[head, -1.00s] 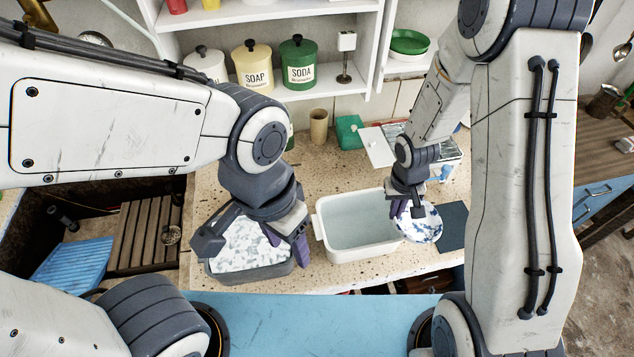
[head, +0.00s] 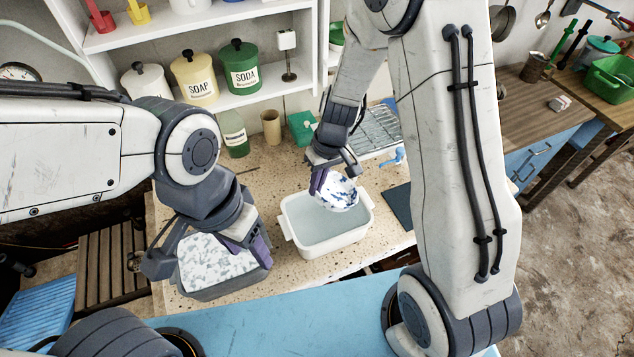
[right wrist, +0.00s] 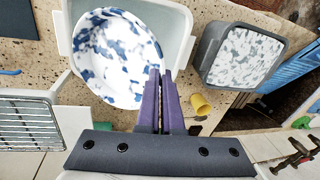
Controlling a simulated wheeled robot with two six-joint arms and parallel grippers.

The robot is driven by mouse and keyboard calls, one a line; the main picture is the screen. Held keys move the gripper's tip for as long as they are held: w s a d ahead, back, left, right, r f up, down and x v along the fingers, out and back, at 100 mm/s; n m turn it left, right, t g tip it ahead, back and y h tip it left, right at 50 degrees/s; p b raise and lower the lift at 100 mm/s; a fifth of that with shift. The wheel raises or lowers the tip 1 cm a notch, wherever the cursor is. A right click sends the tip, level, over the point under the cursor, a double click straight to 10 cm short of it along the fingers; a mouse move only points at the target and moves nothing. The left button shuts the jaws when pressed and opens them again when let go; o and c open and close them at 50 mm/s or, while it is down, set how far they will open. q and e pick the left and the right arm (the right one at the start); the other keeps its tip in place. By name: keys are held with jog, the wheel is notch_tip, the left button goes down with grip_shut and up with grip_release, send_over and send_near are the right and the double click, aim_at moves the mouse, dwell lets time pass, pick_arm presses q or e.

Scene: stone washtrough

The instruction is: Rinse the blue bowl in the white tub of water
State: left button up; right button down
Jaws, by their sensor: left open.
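The blue bowl, white with blue blotches (head: 341,194), is above the back part of the white tub (head: 322,246), tilted. It also shows large in the right wrist view (right wrist: 118,60), over the tub (right wrist: 182,22). My right gripper (head: 318,184) is shut on its rim; its purple fingers also show in the right wrist view (right wrist: 161,92). The tub holds clear, pale water, and the bowl looks above the surface. My left gripper (head: 247,248) is open at the right side of a grey basin of white foam (head: 214,262).
A dark mat (head: 398,205) lies right of the tub, and a wire rack (head: 375,132) stands behind it. The counter front between basin and tub is clear.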

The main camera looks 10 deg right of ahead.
aim_at(317, 197)
jog(key=b+x, duration=0.1)
jog(key=x, duration=0.1)
jog(key=d+b+x, duration=0.1)
jog(key=b+x, duration=0.1)
jog(key=x, duration=0.1)
jog(key=b+x, duration=0.2)
jog(key=b, duration=0.1)
jog(key=d+b+x, duration=0.1)
jog(key=b+x, duration=0.1)
jog(key=x, duration=0.1)
jog(key=shift+w+f+b, duration=0.15)
jog(key=shift+f+b, duration=0.2)
jog(key=shift+b, duration=0.05)
jog(key=shift+r, duration=0.1)
dwell(1.1)
jog(key=shift+a+r+p+v, duration=0.1)
jog(key=shift+a+p+v, duration=0.2)
jog(key=shift+p+v, duration=1.1)
jog(key=shift+a+r+p+v, duration=0.1)
jog(key=shift+a+p+v, duration=0.25)
jog(key=shift+p+v, duration=1)
jog(key=shift+a+p+v, duration=0.3)
jog(key=shift+p+v, duration=0.65)
jog(key=shift+v, duration=0.9)
jog(key=p+v, duration=0.1)
jog(key=v, duration=0.1)
jog(key=p+v, duration=0.2)
jog(key=shift+a+r, duration=0.1)
jog(key=shift+a, duration=0.3)
